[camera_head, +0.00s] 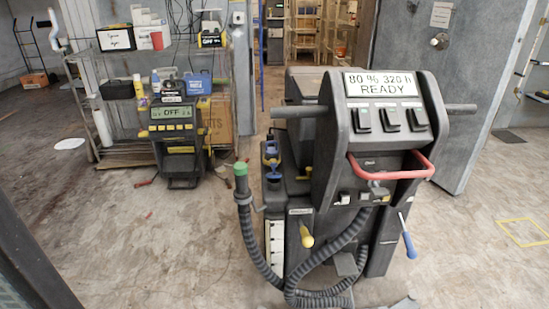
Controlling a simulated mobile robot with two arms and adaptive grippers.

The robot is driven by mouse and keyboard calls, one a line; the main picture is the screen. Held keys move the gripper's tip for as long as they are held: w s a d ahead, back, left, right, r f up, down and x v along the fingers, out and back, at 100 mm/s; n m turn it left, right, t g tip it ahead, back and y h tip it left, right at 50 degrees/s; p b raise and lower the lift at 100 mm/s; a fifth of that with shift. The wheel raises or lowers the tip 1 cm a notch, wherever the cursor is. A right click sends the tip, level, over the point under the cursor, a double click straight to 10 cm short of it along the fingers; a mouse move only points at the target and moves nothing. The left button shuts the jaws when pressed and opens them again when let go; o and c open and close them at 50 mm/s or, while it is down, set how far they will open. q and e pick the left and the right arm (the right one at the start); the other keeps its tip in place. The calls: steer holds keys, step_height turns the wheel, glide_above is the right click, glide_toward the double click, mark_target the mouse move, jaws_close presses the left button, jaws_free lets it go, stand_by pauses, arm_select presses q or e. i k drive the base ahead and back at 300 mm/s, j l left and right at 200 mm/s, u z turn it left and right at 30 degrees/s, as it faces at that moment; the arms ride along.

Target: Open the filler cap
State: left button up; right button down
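A dark grey floor-cleaning machine (330,165) stands in the middle of the head view, its display reading "80 % 320 h READY". On its left side are small blue fittings with dark and yellow parts (271,160). They may include the filler cap, but they are too small to tell which part it is or whether it is open or shut. A ribbed grey hose (256,245) with a green end (240,168) stands up in front of that side. Neither of my grippers is in view.
A red handle bar (395,170) and a blue-handled lever (408,244) stick out from the machine. A smaller unit reading "OFF" (178,140) stands left, before a loaded wire shelf (125,152). A grey door panel (450,90) stands behind right. The left foreground floor is mostly clear.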

mark_target(273, 174)
steer(key=i+j, duration=0.15)
steer(key=i, duration=0.3)
steer(key=i+j, duration=0.2)
steer(key=i, duration=0.2)
